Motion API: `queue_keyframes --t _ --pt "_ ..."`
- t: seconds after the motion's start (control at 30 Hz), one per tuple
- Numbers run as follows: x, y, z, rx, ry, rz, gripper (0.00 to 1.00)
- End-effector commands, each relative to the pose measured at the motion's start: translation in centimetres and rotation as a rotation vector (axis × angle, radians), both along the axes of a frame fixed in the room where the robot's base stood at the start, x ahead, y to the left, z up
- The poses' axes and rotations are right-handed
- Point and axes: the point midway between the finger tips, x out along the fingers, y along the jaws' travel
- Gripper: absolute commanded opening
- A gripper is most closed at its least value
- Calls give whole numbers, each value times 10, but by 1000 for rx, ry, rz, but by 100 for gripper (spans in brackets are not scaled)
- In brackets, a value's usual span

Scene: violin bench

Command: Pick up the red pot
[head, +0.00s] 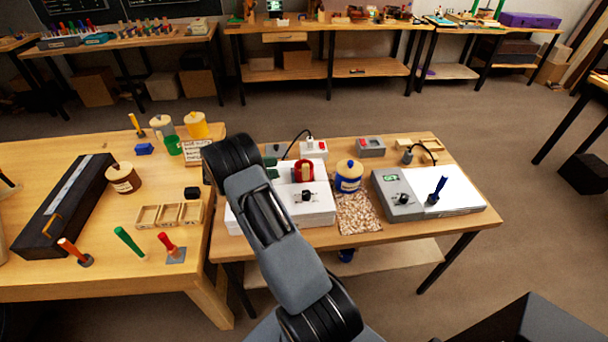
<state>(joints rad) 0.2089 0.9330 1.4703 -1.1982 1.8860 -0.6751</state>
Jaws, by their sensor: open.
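A red pot (297,171) with a tan upright part at its front sits on the white box-shaped unit (318,211), which has a black knob, on the right-hand bench. My arm reaches up from the bottom of the head view and passes just left of the pot, covering the left part of the white unit. My gripper is not visible; the arm's upper joint hides what lies beyond it.
A speckled mat (359,217) lies in front of the blue pot. A grey unit (398,204) with a white plate is at right. The left bench holds a brown pot (123,184), a black case (66,205), a wooden tray (170,214) and upright coloured handles.

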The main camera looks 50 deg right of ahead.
Motion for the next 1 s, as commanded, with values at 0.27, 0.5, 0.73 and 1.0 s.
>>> queue_keyframes --t 0.27,0.5,0.73,1.0 --pt "-32 -38 1 -1 8 -3 47" --pt "-47 -56 0 -2 6 0 47" --pt "-59 -68 2 -1 6 -2 47" --pt "-80 -92 1 -2 6 -1 47"
